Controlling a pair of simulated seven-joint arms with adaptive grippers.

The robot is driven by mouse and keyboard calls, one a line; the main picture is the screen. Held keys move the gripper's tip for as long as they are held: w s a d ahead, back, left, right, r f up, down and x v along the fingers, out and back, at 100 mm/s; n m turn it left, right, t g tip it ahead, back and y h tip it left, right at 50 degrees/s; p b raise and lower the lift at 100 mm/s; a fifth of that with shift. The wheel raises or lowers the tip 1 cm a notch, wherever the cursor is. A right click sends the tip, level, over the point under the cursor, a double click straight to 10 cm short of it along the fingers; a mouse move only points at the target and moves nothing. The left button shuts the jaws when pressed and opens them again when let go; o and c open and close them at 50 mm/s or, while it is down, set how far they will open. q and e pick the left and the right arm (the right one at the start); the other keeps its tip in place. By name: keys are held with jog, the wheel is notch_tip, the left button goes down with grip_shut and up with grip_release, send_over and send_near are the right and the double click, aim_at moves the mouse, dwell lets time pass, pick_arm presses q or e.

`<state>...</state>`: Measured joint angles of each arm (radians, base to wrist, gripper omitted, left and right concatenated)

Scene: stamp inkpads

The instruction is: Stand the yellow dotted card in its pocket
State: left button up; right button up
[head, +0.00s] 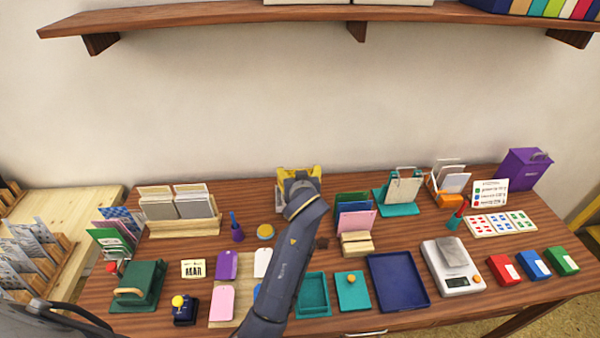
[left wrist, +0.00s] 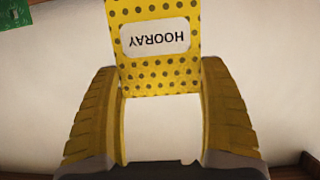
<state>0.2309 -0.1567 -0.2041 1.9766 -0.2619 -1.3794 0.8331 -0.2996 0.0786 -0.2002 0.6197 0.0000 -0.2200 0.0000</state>
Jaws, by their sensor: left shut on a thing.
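The yellow dotted card (left wrist: 155,72), with dark dots and a white HOORAY label that reads upside down, shows in the left wrist view. My left gripper (left wrist: 160,82) is shut on it, with a ribbed yellow finger at each side edge. In the head view my left gripper (head: 298,174) is near the back middle of the table; the card there is hard to tell from the yellow fingers. A rack with green, blue and pink upright pieces (head: 355,218) stands to its right. I cannot tell which pocket is the card's. My right gripper is not in view.
A wooden holder of cards (head: 178,226) stands to the left. A purple cup (head: 236,232) and a round yellow-topped pot (head: 265,231) sit nearby. A teal stand (head: 398,192) is at the right. A shelf (head: 200,20) runs along the wall above.

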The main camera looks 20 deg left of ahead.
pick_arm(q)
jog(key=shift+f, duration=0.1)
jog(key=shift+f, duration=3.2)
jog(key=o, duration=0.9)
jog(key=shift+c, duration=0.2)
jog(key=shift+r, duration=2.95)
